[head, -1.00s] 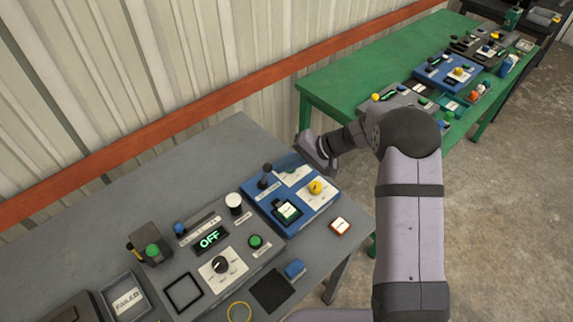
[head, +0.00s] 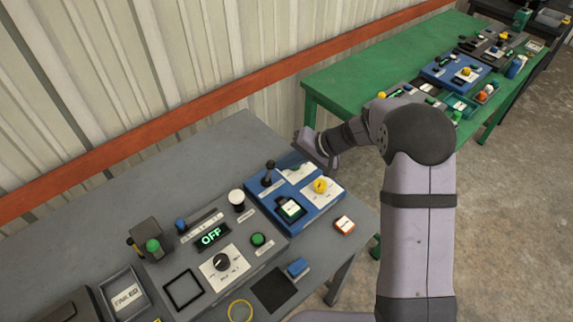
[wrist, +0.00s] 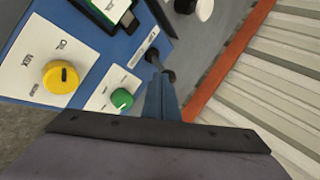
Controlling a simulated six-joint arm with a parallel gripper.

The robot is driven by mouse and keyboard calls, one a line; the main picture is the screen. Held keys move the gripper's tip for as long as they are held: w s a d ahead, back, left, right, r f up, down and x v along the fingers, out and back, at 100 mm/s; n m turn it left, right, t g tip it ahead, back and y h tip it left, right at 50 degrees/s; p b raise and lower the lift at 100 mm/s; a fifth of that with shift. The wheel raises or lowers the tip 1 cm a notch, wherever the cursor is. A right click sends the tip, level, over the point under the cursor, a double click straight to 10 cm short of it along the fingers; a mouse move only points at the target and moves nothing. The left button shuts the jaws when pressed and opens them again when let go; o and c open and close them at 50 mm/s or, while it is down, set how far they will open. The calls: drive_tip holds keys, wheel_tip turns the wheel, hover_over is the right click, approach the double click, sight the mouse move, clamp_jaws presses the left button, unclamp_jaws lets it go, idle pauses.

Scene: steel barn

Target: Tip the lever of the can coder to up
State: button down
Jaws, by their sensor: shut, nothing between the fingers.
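The black ball-ended lever (head: 269,168) stands at the back left of a blue panel (head: 331,201) on the grey table. I take this panel for the can coder, but its labels are too small to read. In the wrist view, the lever (wrist: 153,56) shows just beyond the fingertips, its ball close to them. I cannot tell whether they touch. My gripper (wrist: 162,82) is shut and empty, over the back of the panel.
An orange-edged button block (head: 344,225) lies in front. The corrugated wall is close behind. A green table (head: 345,80) stands farther right.

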drive_tip(key=shift+s+a+n+t+h+b, duration=0.3)
drive_tip(key=shift+s+a+t+h+b, duration=0.35)
drive_tip(key=shift+b, duration=1)
drive_tip(key=shift+s+a+r+n+t+h+b, duration=0.35)
drive_tip(key=shift+s+a+h+b, duration=0.15)
drive_tip(key=shift+b, duration=0.4)
drive_tip(key=shift+s+a+n+t+h+b, duration=0.25)
drive_tip(key=shift+s+a+t+h+b, duration=0.25)
drive_tip(key=shift+s+a+t+h, duration=0.4)
drive_tip(key=shift+s+a, duration=0.15)
drive_tip(key=shift+s, duration=0.05)
drive_tip(key=shift+r, duration=0.15)
drive_tip(key=shift+r+g+y+p, duration=0.25)
drive_tip(key=shift+r+g+p, duration=0.05)
drive_tip(key=shift+r+p, duration=0.4)
